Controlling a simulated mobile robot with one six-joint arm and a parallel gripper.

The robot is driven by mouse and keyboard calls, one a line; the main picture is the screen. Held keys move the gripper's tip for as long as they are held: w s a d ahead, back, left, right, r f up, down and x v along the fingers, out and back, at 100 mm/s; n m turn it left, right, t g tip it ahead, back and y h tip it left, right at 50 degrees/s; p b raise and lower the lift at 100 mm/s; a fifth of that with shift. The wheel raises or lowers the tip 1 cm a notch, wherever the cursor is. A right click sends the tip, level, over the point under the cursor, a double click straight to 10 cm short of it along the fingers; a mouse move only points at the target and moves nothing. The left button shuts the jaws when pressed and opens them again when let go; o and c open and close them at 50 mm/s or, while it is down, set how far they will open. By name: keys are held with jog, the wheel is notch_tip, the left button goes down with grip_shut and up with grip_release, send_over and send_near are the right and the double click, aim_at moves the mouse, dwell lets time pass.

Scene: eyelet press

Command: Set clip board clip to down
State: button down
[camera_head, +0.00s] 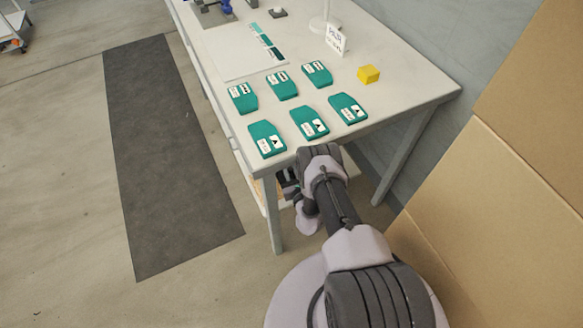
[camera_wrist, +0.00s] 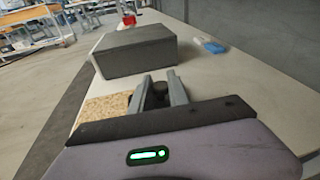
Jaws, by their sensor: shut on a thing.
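A speckled brown board (camera_wrist: 103,109), which may be the clip board, lies on a pale surface left of my gripper in the wrist view. My gripper (camera_wrist: 161,82) is shut on a small dark rounded piece (camera_wrist: 159,86) between its fingers. This piece may be the clip, but its shape and whether it is up or down cannot be told. In the head view my gripper (camera_head: 289,184) is at the near table end, below the tabletop, partly hidden by my arm. A brown patch (camera_head: 260,189) shows under the table there.
Cardboard panels (camera_head: 490,190) stand close on the right.

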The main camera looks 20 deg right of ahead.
jog(key=shift+a+f+n, duration=0.1)
jog(key=shift+f+n, duration=0.1)
jog(key=shift+n, duration=0.2)
dwell(0.4)
jog(key=c, duration=1.3)
grip_release()
jog(key=shift+s, duration=0.1)
